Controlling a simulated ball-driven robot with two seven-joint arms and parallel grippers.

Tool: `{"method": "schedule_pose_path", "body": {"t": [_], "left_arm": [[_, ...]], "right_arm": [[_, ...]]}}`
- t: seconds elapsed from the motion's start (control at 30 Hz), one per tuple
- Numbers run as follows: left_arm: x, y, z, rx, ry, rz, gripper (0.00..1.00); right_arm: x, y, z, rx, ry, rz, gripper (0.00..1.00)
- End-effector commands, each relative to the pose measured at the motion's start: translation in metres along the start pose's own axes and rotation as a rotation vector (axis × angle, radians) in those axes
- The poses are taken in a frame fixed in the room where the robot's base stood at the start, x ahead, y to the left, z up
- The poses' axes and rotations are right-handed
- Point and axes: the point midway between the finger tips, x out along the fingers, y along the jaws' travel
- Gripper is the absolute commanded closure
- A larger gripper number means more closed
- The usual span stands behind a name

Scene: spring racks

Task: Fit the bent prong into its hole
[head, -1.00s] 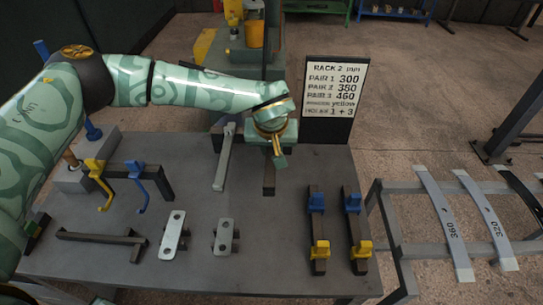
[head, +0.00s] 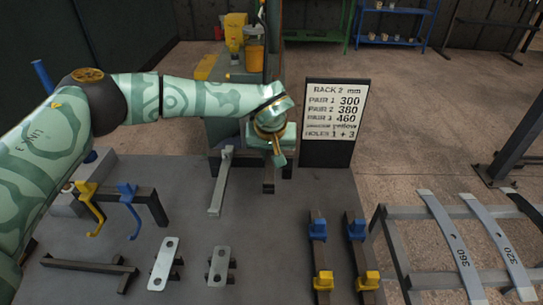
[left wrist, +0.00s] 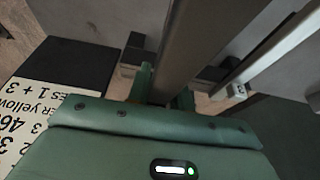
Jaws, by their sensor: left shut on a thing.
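My left gripper (head: 278,158) is at the far end of the table, just left of the sign. It is shut on a dark grey bar (head: 268,184), whose near end shows below it. In the left wrist view the bar (left wrist: 200,40) runs up from between the fingers (left wrist: 165,92). I take this bar for the prong, but its bend does not show. A light grey bar (head: 220,183) is to its left, apart from it. The hole is hidden or too small to tell. My right gripper is out of view.
Two plates (head: 164,262) are in front; two holders with blue and yellow blocks (head: 320,255) stand at right. The table's middle right (head: 285,235) is clear.

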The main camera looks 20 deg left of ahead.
Motion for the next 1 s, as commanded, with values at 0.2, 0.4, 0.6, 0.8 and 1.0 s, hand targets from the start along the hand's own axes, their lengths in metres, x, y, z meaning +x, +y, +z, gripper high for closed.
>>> {"method": "schedule_pose_path", "body": {"t": [0.2, 0.4, 0.6, 0.8, 1.0], "left_arm": [[-0.0016, 0.0005, -0.0013, 0.000, 0.002, 0.002, 1.00], [-0.0015, 0.0005, -0.0012, 0.000, 0.002, 0.002, 1.00], [-0.0008, 0.0003, -0.0006, 0.000, 0.002, 0.002, 1.00], [0.0021, 0.0002, 0.0014, 0.000, 0.002, 0.002, 1.00], [0.0035, 0.0002, 0.0018, 0.000, 0.002, 0.002, 1.00]], "right_arm": [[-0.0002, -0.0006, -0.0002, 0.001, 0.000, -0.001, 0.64], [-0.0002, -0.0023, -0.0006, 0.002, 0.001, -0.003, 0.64], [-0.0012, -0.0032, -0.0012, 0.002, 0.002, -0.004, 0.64], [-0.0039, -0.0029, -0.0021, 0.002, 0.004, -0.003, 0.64], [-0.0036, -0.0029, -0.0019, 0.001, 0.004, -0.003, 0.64]]}}
